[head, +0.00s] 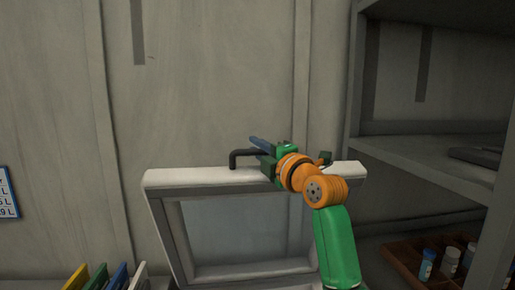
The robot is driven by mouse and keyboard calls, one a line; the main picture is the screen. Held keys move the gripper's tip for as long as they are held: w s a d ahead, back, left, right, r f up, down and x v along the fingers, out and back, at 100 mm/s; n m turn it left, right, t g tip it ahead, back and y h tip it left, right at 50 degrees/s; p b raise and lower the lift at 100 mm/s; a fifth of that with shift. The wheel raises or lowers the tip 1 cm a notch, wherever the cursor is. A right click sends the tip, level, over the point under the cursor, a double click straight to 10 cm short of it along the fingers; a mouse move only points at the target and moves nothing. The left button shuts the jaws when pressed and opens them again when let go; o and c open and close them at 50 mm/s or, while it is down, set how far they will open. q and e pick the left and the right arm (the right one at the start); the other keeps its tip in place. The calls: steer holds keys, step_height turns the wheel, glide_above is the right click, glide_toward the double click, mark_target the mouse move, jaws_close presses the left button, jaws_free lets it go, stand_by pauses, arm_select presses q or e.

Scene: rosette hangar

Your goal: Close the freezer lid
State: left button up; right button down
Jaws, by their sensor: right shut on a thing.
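The freezer lid (205,178) stands raised in the middle of the head view, a white frame around a greyish panel. A dark bar handle (240,153) sticks up from its top edge. My right gripper (262,151) is at that top edge, shut on the handle; the arm comes up from the lower right and hides part of the lid's right side. The fingertips are small and partly hidden. The freezer's body is below the picture. My left gripper is not in view.
Grey shelving (435,142) stands close on the right, with a wooden tray (402,262) of small bottles low down. Several coloured upright panels (97,277) are at the lower left. A grey wall (220,75) rises behind the lid. A sign (8,192) hangs at the left edge.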

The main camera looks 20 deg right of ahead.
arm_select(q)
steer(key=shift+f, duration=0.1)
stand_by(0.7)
arm_select(e)
steer(key=shift+s+f+b, duration=0.15)
steer(key=shift+f+b, duration=0.1)
steer(key=shift+b, duration=0.15)
arm_select(q)
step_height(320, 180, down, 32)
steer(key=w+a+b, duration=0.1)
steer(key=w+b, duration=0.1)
steer(key=b, duration=2.9)
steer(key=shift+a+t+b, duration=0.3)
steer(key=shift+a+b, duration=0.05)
arm_select(e)
steer(key=s+a+f+n+t+y, duration=0.2)
steer(key=s+f+t, duration=0.1)
steer(key=s+f, duration=0.6)
steer(key=s+a+f+n+t+y, duration=0.2)
steer(key=s+f, duration=0.7)
steer(key=s, duration=0.7)
steer(key=shift+a+f+n+t, duration=0.4)
steer(key=shift+a, duration=0.2)
steer(key=c, duration=0.8)
jaws_free()
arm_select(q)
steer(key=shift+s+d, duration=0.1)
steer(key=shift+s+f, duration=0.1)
